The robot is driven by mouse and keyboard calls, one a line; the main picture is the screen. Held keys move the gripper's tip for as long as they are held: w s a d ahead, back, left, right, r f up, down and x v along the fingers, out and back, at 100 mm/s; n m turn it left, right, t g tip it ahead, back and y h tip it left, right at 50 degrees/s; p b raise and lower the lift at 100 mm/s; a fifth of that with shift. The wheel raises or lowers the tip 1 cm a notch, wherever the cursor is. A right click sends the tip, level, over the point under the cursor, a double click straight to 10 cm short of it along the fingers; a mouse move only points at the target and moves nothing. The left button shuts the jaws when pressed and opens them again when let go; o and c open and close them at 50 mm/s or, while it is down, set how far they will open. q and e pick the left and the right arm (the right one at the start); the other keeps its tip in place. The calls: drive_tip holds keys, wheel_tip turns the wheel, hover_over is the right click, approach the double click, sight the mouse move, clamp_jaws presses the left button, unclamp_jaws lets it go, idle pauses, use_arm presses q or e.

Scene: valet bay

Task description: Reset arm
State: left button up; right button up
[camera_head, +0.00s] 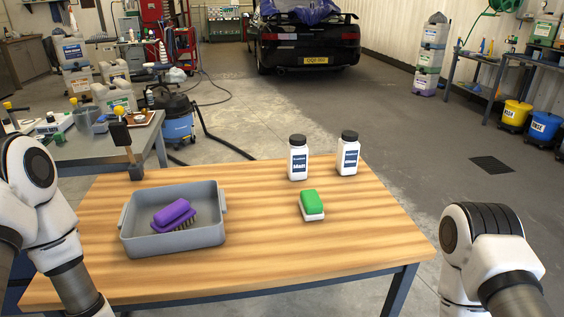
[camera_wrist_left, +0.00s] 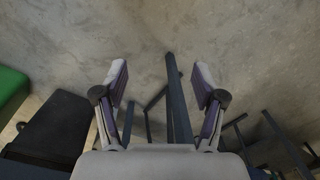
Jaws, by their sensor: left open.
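In the head view my left arm comes in at the left edge, beside the wooden table (camera_head: 270,255); its gripper is out of that view. In the left wrist view my left gripper (camera_wrist_left: 160,82) is open and empty, its two fingers wide apart over the concrete floor (camera_wrist_left: 235,40). My right arm is at the lower right of the head view, right of the table; its gripper is not in view. A grey bin (camera_head: 172,245) on the table holds a purple brush (camera_head: 174,213).
A green and white brush (camera_head: 312,204) lies on the table, with two white bottles (camera_head: 298,160) (camera_head: 347,156) behind it. A wooden-handled brush (camera_head: 134,165) stands at the back left. The table's front right is bare. A black car (camera_head: 305,45) is far behind.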

use_arm(q)
drive_tip(key=s+d+f+m+b, duration=0.2)
drive_tip(key=s+d+f+m, duration=0.3)
drive_tip(key=s+f+m, duration=0.3)
wheel_tip(320, 180, up, 13)
drive_tip(key=w+p, duration=0.1)
drive_tip(key=p, duration=1.3)
drive_tip(key=shift+d+m, duration=0.35)
drive_tip(key=shift+m, duration=0.05)
drive_tip(key=shift+w, duration=0.15)
